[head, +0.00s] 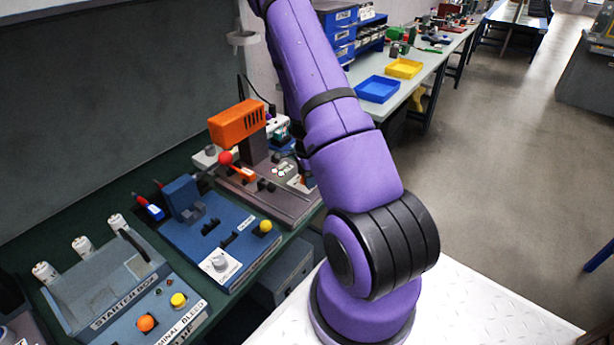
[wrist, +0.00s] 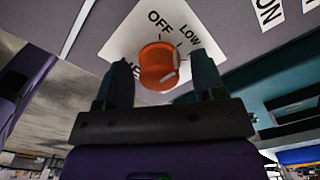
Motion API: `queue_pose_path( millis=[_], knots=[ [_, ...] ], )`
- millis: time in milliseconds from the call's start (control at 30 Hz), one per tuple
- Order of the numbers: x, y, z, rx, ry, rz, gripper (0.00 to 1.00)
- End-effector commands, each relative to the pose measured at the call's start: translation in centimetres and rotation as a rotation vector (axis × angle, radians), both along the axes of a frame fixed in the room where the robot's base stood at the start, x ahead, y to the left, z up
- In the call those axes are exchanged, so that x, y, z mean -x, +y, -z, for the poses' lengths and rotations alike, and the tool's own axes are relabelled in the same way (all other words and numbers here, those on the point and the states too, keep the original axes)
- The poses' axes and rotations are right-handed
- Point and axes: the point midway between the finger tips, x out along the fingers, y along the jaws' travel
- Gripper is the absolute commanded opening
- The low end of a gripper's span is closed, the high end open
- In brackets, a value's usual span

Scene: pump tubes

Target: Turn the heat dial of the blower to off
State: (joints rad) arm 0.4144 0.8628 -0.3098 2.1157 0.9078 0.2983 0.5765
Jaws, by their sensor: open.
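An orange dial (wrist: 158,66) sits on a white plate (wrist: 125,45) marked OFF and LOW, with a third label partly hidden by my left finger. My gripper (wrist: 159,62) is open, with one dark finger on each side of the dial. I cannot tell whether either finger touches it. In the head view my arm runs up out of the top edge, and neither my gripper nor this dial is visible there.
In the head view, a starter box (head: 120,285), a blue device (head: 205,225) and an orange-topped device (head: 237,124) stand on the green bench at left. Yellow (head: 404,68) and blue (head: 377,89) trays lie on a far table. Grey floor (head: 490,150) is clear at right.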

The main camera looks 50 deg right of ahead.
Motion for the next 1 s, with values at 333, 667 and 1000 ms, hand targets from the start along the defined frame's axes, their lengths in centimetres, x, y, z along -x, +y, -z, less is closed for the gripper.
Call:
queue_pose_path(
  millis=[333,667,1000],
  knots=[
    [-0.01,0.02,-0.02,0.0,0.0,0.0,0.17],
    [-0.01,0.0,-0.04,0.0,0.0,-0.031,0.14],
    [-0.06,0.0,-0.03,0.0,-0.001,-0.24,0.14]
  ],
)
